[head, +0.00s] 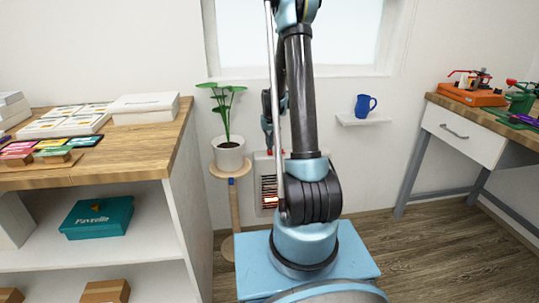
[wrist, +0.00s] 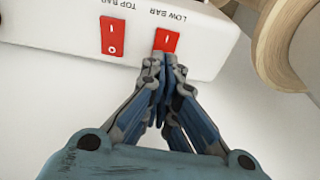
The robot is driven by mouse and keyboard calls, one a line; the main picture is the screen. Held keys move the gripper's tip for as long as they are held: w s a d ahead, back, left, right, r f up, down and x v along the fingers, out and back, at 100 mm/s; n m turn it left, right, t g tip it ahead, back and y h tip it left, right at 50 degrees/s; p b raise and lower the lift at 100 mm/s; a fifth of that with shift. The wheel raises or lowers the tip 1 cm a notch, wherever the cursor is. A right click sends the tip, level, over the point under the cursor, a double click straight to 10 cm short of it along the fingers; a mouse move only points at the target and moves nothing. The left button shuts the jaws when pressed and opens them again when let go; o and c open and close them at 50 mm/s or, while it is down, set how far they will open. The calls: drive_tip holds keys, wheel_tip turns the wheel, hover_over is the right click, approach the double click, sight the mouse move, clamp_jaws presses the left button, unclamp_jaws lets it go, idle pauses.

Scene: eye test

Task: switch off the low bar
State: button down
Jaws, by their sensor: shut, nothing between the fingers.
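A white heater (head: 264,171) stands behind my arm in the head view, with an orange glow (head: 270,200) low in its grille. In the wrist view its white top (wrist: 60,22) has two red rocker switches. The LOW BAR switch (wrist: 166,39) is right at my fingertips, which cover its lower part; its "I" mark shows. The TOP BAR switch (wrist: 113,36) is to its left, uncovered. My gripper (wrist: 163,60) is shut and empty, its tips over or against the LOW BAR switch; I cannot tell whether they touch.
A round wooden piece (wrist: 285,45) is close at right in the wrist view. In the head view a potted plant (head: 229,155) on a wooden stand is left of the heater. A shelf unit (head: 183,190) is at left, a desk (head: 460,140) at right.

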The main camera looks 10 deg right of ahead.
sight(269, 151)
drive_tip(key=shift+f, duration=0.85)
idle(0.6)
drive_tip(key=shift+r, duration=0.1)
drive_tip(key=shift+r, duration=3.45)
